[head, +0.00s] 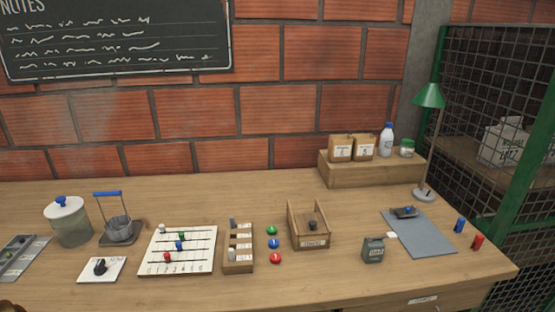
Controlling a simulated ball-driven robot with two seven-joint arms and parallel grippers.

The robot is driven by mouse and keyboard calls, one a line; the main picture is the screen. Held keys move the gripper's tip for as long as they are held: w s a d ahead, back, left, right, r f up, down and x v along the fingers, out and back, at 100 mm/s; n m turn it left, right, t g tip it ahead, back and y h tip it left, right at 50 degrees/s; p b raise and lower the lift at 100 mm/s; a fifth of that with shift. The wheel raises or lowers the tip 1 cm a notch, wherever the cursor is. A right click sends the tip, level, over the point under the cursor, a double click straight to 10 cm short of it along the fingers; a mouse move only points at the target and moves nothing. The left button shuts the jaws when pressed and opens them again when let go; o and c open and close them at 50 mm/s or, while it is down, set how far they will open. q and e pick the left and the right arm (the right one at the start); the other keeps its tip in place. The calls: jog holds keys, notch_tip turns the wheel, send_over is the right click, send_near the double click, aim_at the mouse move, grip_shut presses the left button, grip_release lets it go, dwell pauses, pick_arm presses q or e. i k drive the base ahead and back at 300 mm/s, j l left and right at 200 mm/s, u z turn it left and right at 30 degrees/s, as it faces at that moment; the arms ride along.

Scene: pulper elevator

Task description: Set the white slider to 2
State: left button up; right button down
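The white slider board (205,251) lies flat on the table, left of the middle. It has several dark horizontal tracks and a row of small numbers along its front edge. The white slider (162,229) is on the back track, at its far left end. A green slider (181,237), a blue slider (179,245) and a red slider (167,258) sit on the tracks in front of it. Neither of my grippers can be made out in the head view.
A wooden box with labelled slots (238,262) stands close right of the board. Bare table lies behind the board.

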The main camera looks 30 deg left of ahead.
aim_at(162, 227)
jog(key=u, duration=1.6)
